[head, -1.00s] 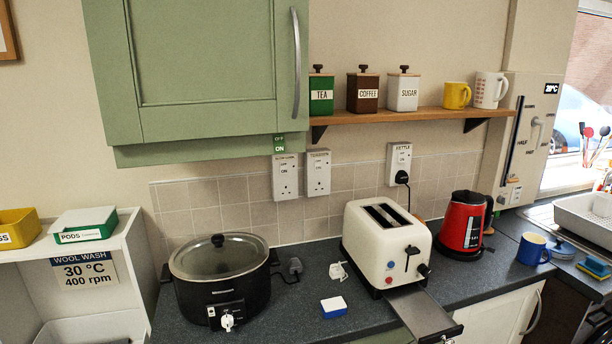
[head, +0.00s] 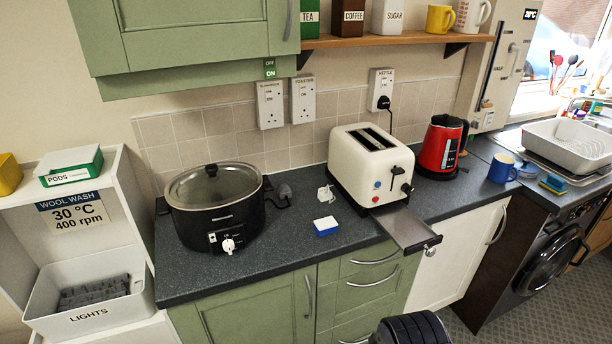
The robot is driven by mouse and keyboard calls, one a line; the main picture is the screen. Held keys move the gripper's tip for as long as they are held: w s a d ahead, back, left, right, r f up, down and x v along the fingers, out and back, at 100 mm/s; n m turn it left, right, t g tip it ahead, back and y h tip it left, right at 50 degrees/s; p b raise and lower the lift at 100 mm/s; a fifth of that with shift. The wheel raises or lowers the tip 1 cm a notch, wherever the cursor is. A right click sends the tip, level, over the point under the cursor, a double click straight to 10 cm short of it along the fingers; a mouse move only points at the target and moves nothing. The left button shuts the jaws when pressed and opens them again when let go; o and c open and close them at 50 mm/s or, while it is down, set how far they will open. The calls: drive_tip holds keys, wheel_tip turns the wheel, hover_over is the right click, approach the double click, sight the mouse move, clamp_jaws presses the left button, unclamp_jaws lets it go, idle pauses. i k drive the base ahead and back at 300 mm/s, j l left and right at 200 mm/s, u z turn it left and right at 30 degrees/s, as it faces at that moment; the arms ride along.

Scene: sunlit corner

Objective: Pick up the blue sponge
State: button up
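Two small blocks have blue on them in the head view. A white-topped block with blue lower sides (head: 326,226) lies on the dark worktop between the slow cooker and the toaster. A blue and yellow block, looking like a sponge (head: 553,184), lies at the far right by the dish rack, beyond the blue mug. I cannot tell for certain which is the blue sponge. A black ribbed part of my arm shows at the bottom edge. My gripper's fingers are not visible, and nothing of mine is near either block.
A slow cooker (head: 214,207) stands left, a cream toaster (head: 370,166) in the middle, a red kettle (head: 441,147) behind right. The toaster's metal tray (head: 407,228) juts past the worktop edge. A blue mug (head: 502,168) stands right. The front worktop strip (head: 270,262) is clear.

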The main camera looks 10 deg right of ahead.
sight(327, 226)
drive_tip(key=i+j, duration=0.1)
drive_tip(key=i, duration=0.35)
drive_tip(key=i+z, duration=0.1)
drive_tip(key=i, duration=0.35)
